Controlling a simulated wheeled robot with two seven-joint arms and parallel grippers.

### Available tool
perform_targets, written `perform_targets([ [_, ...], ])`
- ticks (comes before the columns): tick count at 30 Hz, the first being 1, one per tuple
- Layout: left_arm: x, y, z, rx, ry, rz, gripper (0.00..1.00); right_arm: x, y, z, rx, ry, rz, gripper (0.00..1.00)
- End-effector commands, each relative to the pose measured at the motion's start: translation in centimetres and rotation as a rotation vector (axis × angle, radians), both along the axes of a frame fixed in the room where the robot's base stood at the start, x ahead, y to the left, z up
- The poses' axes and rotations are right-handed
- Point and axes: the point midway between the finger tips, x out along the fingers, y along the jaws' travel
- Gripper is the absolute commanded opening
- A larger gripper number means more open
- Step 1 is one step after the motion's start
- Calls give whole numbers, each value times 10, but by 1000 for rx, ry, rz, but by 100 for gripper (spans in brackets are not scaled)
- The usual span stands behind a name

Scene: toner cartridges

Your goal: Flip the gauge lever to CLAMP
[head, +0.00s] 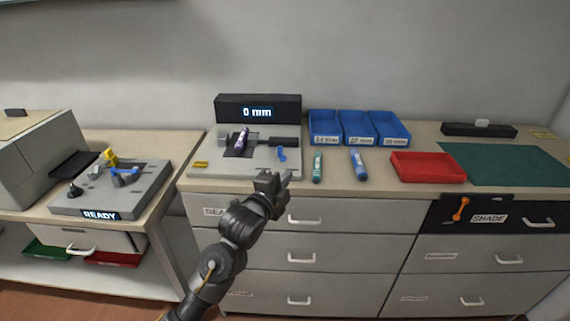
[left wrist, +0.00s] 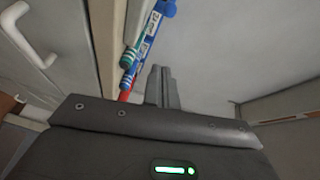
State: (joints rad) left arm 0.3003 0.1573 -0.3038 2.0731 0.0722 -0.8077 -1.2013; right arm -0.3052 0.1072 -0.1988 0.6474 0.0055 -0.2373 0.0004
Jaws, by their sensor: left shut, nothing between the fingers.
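The grey gauge (head: 208,163) stands on the counter at centre left. Its black display (head: 258,111) reads "0 mm". A purple cartridge (head: 242,138) sits tilted in the gauge's dark recess. A small blue lever (head: 282,154) stands at the gauge's right front; I cannot read any marks beside it. My left gripper (head: 288,175) is shut and empty, in front of the gauge's right front corner, just below the lever in the picture. I cannot tell whether it touches anything. Its closed fingers (left wrist: 162,86) also show in the left wrist view. My right gripper is not in view.
A teal cartridge (head: 318,167) and a blue cartridge (head: 358,163) lie right of my left gripper. Blue bins (head: 327,139) stand behind them; a red tray (head: 428,179) and green mat (head: 480,164) are farther right. A side table holds a grey device (head: 150,187) reading "READY".

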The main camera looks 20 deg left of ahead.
Motion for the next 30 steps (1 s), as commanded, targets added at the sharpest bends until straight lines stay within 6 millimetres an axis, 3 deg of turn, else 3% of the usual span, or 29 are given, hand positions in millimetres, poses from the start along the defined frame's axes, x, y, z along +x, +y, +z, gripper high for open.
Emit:
perform_targets([
  [9, 64, -11, -1, -2, 1, 1, 0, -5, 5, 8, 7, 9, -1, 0],
  [12, 68, 6, -5, 1, 1, 4, 0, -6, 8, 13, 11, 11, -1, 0],
  [18, 75, 21, -9, 0, 0, 1, 0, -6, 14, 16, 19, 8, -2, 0],
  [30, 76, 24, -11, -1, 0, 0, 0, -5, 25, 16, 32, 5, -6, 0],
])
